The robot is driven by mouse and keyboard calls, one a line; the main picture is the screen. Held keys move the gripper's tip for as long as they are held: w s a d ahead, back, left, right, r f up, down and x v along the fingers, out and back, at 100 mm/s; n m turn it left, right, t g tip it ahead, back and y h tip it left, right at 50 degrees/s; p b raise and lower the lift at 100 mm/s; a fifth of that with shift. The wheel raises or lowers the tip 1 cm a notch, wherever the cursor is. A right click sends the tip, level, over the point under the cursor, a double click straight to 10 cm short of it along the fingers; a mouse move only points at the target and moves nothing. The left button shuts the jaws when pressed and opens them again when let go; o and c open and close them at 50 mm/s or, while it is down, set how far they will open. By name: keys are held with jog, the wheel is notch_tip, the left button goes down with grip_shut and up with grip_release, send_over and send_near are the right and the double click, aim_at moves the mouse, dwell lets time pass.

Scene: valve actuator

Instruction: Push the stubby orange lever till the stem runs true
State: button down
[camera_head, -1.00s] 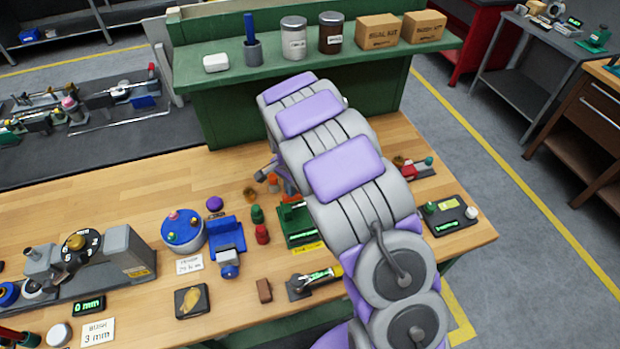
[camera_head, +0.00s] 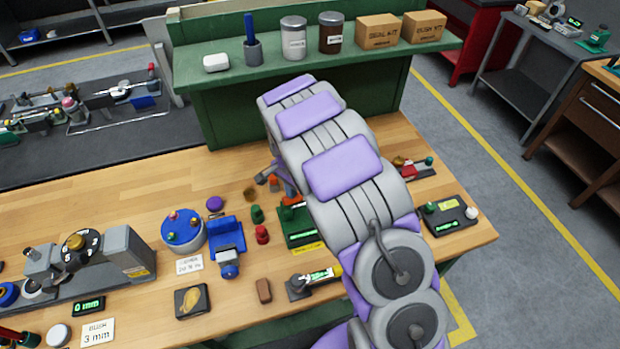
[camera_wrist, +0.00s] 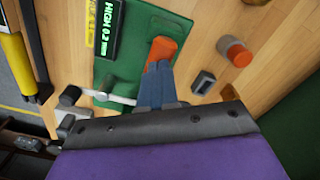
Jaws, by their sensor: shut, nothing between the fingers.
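The stubby orange lever (camera_wrist: 164,49) stands on the green fixture plate (camera_wrist: 185,22) in the wrist view. My gripper (camera_wrist: 157,70) is shut and empty, its blue fingertips right at the lever's near end; whether they touch it I cannot tell. A pale stem (camera_wrist: 115,98) lies left of the fingers, with a dark round end (camera_wrist: 70,96). The plate's display (camera_wrist: 110,28) reads "HIGH 0.2 mm". In the head view the green fixture (camera_head: 297,226) is partly hidden by my arm, and my fingers are mostly covered there.
In the wrist view an orange-capped grey cylinder (camera_wrist: 235,52) and a small dark block (camera_wrist: 203,82) stand to the right. In the head view a red knob (camera_head: 262,234) and a blue vise (camera_head: 227,240) stand left of the fixture. A green shelf (camera_head: 300,62) rises behind.

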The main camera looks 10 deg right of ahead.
jog(key=shift+r, duration=0.15)
notch_tip(320, 180, up, 9)
jog(key=d+p, duration=0.2)
jog(key=p, duration=0.1)
jog(key=shift+d, duration=0.35)
dwell(1.0)
jog(key=shift+w+r, duration=0.1)
notch_tip(320, 180, up, 5)
jog(key=shift+p, duration=0.9)
jog(key=s+d+r+n+g+b, duration=0.1)
jog(key=s+n+b, duration=0.3)
jog(key=s, duration=1.5)
jog(key=s+d+n+b, duration=0.2)
jog(key=s+n+b, duration=0.3)
jog(key=s, duration=1.5)
jog(key=shift+s+r+n+g, duration=0.3)
jog(key=shift+r+n+g, duration=0.1)
jog(key=shift+n, duration=0.6)
